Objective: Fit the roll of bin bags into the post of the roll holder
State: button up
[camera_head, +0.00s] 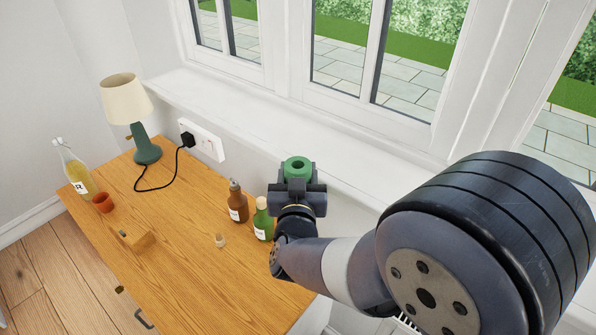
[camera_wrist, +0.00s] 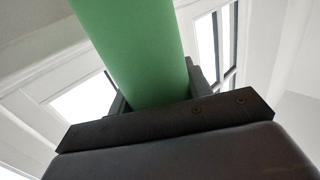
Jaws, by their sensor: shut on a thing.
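The green roll of bin bags (camera_head: 297,166) is in my gripper (camera_head: 298,186), its round open end facing up in the head view. In the wrist view the green roll (camera_wrist: 132,45) runs up from between the jaws, and its far end is out of frame. My gripper is shut on the roll, above and beyond the table's back right side, near the white window sill. I cannot make out a roll holder with a post for sure in either view.
The wooden table (camera_head: 185,215) bears a lamp (camera_head: 128,103), a tall bottle (camera_head: 75,172), a red cup (camera_head: 103,202), a wooden block (camera_head: 137,240), a small jar (camera_head: 220,240), a brown bottle (camera_head: 238,203) and a green bottle (camera_head: 263,220). A cord runs to a wall socket (camera_head: 206,142).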

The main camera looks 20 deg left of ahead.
jog(key=shift+f+b, duration=0.5)
jog(key=shift+f, duration=0.4)
jog(key=shift+b, duration=0.45)
dwell(1.1)
notch_tip(320, 180, down, 13)
jog(key=b, duration=1.2)
jog(key=shift+f+b, duration=0.15)
jog(key=shift+b, duration=0.2)
dwell(3.4)
